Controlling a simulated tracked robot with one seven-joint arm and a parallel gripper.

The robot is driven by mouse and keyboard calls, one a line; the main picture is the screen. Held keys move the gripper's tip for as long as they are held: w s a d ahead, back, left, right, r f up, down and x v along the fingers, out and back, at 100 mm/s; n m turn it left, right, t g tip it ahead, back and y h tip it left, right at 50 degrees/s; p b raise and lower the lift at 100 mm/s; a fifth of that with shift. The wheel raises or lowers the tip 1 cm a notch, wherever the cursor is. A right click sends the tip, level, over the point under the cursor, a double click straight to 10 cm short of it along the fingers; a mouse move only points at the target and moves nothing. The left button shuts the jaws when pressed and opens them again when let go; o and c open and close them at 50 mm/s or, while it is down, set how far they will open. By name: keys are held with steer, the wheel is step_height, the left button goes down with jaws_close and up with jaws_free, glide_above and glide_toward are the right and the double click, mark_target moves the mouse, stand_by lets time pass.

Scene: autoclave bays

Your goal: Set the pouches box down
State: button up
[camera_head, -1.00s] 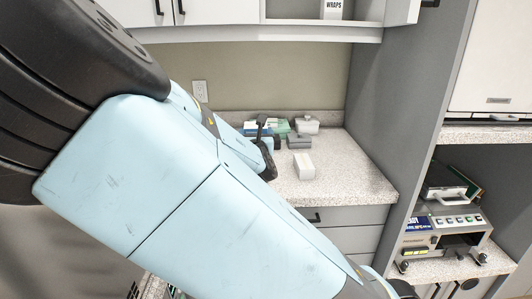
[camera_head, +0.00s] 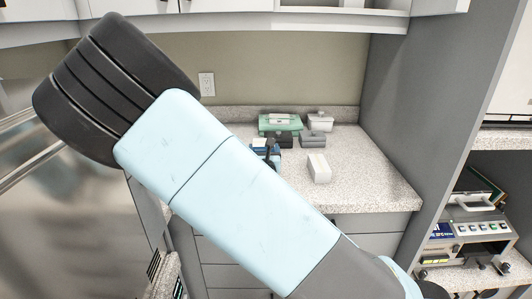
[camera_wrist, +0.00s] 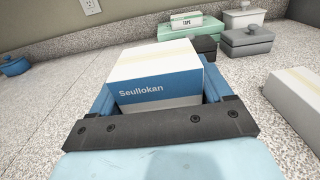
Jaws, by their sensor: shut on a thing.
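The pouches box (camera_wrist: 155,75) is white on top with a blue front band reading "Seullokan". In the wrist view it sits between the two blue fingers of my gripper (camera_wrist: 158,92), which is shut on its sides. The speckled counter (camera_wrist: 60,110) lies around it; I cannot tell whether the box's underside touches it, because the gripper hides its lower edge. In the head view the gripper (camera_head: 271,154) is a small dark shape over the counter, partly hidden behind my own arm, with a bit of blue beside it.
A white box (camera_head: 319,168) lies to the right on the counter. A blue pot (camera_wrist: 15,65) is at left. A grey side panel (camera_head: 400,110) bounds the counter.

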steer(key=shift+d+f, duration=0.25)
steer(key=shift+f, duration=0.3)
steer(key=shift+w+d, duration=0.15)
steer(key=shift+d, duration=0.25)
steer(key=shift+f, duration=0.1)
steer(key=o, duration=1.2)
steer(key=shift+a, duration=0.1)
steer(key=shift+s, duration=0.3)
steer(key=shift+s+a, duration=0.15)
steer(key=shift+s, duration=3.4)
